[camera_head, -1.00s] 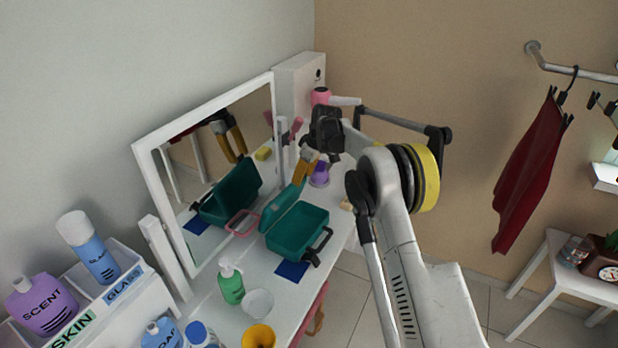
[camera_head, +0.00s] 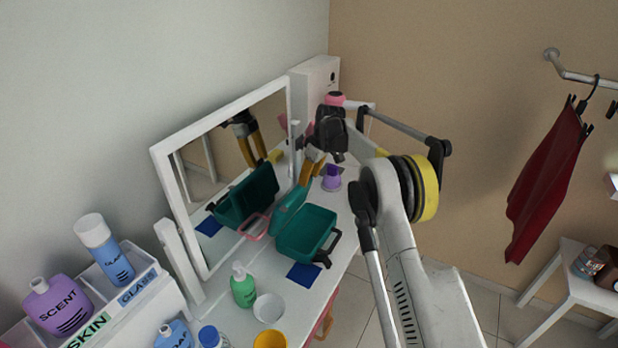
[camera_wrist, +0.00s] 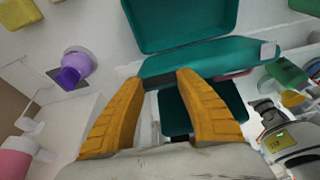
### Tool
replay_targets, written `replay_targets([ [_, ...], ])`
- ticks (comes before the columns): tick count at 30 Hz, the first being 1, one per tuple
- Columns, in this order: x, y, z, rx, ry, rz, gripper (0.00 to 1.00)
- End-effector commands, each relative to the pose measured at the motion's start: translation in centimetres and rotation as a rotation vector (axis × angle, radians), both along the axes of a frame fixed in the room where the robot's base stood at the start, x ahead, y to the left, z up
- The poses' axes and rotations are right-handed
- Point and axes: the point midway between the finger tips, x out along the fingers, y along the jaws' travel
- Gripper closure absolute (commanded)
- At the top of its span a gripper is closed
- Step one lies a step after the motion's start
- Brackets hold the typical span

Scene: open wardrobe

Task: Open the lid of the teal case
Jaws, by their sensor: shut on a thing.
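The teal case (camera_head: 306,234) stands on the white dressing table with its front handle towards the right. Its lid (camera_head: 288,212) is raised and leans back towards the mirror, so the inside of the case shows. In the wrist view, the open case (camera_wrist: 180,22) is at the top and the lid (camera_wrist: 212,57) is a narrow band below it. My gripper (camera_head: 309,179) has yellow-orange fingers and is at the lid's far edge. In the wrist view, my gripper (camera_wrist: 162,79) has its fingertips against the lid, shut on it. The exact contact is partly hidden.
A mirror (camera_head: 215,205) stands close behind the lid and reflects the case. A purple item (camera_head: 331,178) is beyond the case. A green pump bottle (camera_head: 242,288), white bowl (camera_head: 268,308) and blue mat (camera_head: 304,274) are on the near side.

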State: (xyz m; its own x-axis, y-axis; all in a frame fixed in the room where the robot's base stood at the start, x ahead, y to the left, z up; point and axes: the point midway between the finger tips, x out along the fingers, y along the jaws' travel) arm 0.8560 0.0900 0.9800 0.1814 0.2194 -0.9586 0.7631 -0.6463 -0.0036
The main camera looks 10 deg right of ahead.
Motion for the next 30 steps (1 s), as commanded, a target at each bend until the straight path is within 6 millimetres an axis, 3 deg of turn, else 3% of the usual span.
replay_targets([
  [1, 0.0, 0.0, 0.0, 0.001, -0.001, 0.000, 0.99],
  [2, 0.0, 0.0, 0.0, 0.001, -0.001, 0.000, 0.55],
  [4, 0.0, 0.0, 0.0, 0.001, -0.001, 0.000, 0.34],
  [13, 0.0, 0.0, 0.1, 0.000, 0.000, 0.000, 0.33],
  [17, -0.2, -0.3, 1.1, 0.000, 0.000, 0.000, 0.33],
  [30, -1.8, -2.2, 9.6, 0.000, 0.000, -0.001, 0.33],
])
